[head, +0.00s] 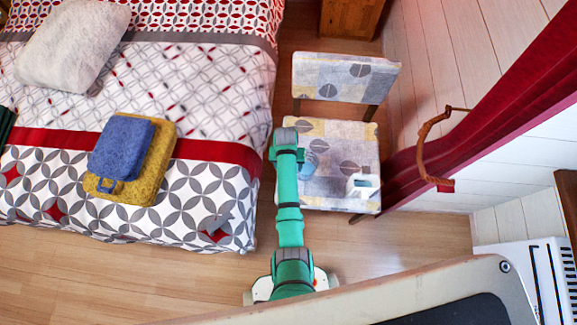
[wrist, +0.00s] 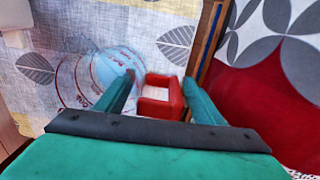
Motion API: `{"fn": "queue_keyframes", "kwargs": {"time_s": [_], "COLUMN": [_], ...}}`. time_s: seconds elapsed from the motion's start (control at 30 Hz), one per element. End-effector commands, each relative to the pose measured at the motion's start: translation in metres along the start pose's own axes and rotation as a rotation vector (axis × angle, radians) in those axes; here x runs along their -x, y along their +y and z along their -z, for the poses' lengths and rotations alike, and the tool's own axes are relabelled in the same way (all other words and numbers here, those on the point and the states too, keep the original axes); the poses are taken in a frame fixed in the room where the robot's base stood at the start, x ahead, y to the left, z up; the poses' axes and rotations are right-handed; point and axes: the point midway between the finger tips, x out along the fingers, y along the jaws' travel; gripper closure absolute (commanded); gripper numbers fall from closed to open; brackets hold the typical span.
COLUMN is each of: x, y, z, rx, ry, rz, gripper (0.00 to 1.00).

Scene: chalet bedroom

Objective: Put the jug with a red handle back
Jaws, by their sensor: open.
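My gripper (wrist: 158,86) is open in the wrist view, with one finger on each side of the red handle. The left finger overlaps part of the jug's body. I cannot tell whether either finger touches the handle. In the head view my wrist hides the fingers and the handle.
The chair (head: 346,78) stands right of the bed (head: 225,100). A white object (head: 363,185) is at the seat's front right corner. Folded blue (head: 122,147) and yellow towels lie on the bed. A red curtain (head: 480,110) hangs to the right. Floor is clear front left.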

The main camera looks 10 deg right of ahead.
Motion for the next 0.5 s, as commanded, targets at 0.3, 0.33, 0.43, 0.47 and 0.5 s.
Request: {"fn": "queue_keyframes", "kwargs": {"time_s": [0.3, 0.33, 0.43, 0.47, 0.5], "x": [0.048, 0.054, 0.074, 0.080, 0.087], "y": [0.000, 0.000, 0.000, 0.000, 0.000], "z": [0.001, 0.001, 0.001, 0.001, 0.001], "rx": [0.000, 0.000, 0.000, 0.000, 0.000], "ry": [0.004, 0.005, 0.003, 0.005, 0.003], "rz": [0.000, 0.000, 0.000, 0.000, 0.000], "gripper": [0.38, 0.38, 0.38, 0.38, 0.38]}}
